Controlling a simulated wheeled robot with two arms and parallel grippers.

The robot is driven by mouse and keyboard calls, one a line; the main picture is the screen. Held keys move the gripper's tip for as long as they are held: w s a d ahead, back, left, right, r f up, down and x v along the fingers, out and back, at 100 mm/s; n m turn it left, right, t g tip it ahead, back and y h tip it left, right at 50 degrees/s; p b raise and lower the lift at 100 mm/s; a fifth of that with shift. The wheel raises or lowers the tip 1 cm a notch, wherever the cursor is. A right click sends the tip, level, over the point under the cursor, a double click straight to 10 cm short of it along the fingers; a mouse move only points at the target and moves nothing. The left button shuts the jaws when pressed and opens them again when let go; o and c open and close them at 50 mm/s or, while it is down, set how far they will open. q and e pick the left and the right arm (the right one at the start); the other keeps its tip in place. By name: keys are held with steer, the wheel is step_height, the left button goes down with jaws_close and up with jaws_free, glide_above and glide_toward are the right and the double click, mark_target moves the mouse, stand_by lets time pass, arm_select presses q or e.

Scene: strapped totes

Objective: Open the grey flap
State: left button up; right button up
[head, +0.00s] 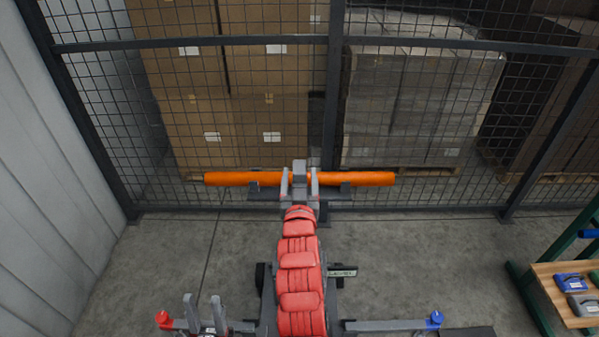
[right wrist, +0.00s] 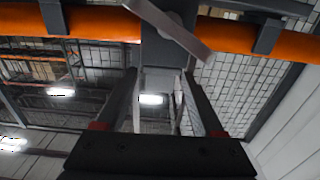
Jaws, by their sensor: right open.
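A grey block-like part (head: 300,167) sits at the middle of a long orange bar (head: 235,179), and I take it for the grey flap. In the right wrist view, a grey plate (right wrist: 172,30) slants across a darker block under the orange bar (right wrist: 90,22). My right gripper (head: 299,186) reaches up to the bar's middle, its fingers on either side of the grey part. In the right wrist view its fingers (right wrist: 160,80) are apart; I cannot tell if they touch it. My left gripper (head: 205,308) is low on the left, fingers apart and empty, far from the bar.
A dark mesh fence (head: 332,100) stands behind the bar, with stacked cartons (head: 225,90) and a wrapped pallet load (head: 415,100) beyond. A pale wall (head: 35,170) is at left. A green-framed wooden shelf (head: 560,290) is at lower right.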

steer(key=shift+w, duration=0.2)
jaws_close()
stand_by(0.3)
stand_by(1.1)
